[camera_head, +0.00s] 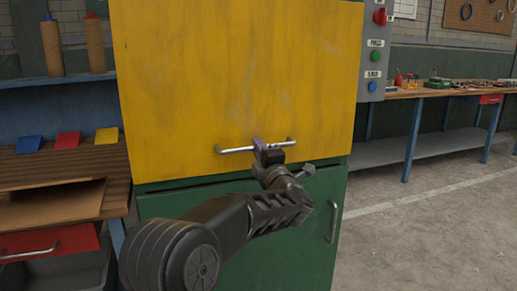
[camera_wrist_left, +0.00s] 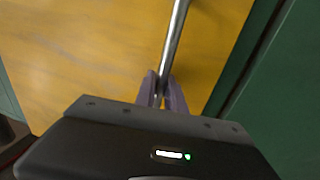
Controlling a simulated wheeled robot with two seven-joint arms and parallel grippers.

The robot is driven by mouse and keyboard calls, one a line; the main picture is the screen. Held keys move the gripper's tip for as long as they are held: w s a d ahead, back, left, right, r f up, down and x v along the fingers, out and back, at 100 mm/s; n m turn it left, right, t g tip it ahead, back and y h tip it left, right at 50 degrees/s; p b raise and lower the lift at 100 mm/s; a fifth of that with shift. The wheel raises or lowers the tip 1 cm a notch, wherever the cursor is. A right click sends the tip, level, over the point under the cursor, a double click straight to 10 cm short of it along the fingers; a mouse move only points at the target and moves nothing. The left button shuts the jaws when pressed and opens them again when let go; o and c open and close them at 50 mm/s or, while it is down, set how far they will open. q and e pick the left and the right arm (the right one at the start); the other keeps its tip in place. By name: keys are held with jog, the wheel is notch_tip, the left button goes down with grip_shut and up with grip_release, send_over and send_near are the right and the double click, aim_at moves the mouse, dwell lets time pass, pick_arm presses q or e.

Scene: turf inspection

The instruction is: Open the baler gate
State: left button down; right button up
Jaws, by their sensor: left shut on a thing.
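The baler gate (camera_head: 235,75) is a large yellow panel on the front of a green machine. It hangs upright and looks shut, with its lower edge just above the green lower part. A horizontal metal handle (camera_head: 235,150) runs along the gate near its bottom edge. My left gripper (camera_head: 263,147) is shut on this handle near its middle. In the left wrist view the handle (camera_wrist_left: 175,40) passes between the two purple fingers of my left gripper (camera_wrist_left: 161,90). My right gripper is in neither view.
A control box (camera_head: 375,55) with red, green and blue buttons stands right of the gate. The green lower door (camera_head: 170,203) has its own vertical handle (camera_head: 333,222). A wooden bench (camera_head: 60,165) with coloured pads is close on the left. Floor is clear at the right.

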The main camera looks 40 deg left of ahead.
aim_at(253, 105)
pick_arm(q)
notch_tip(253, 105, up, 10)
jog(key=p, duration=0.6)
jog(key=shift+r, duration=0.1)
notch_tip(253, 105, up, 31)
jog(key=p, duration=2.1)
jog(key=shift+p, duration=0.4)
jog(key=c, duration=1.4)
grip_release()
jog(key=b+v, duration=0.2)
jog(key=v, duration=0.5)
jog(key=shift+s+d, duration=0.25)
jog(key=shift+d, duration=0.1)
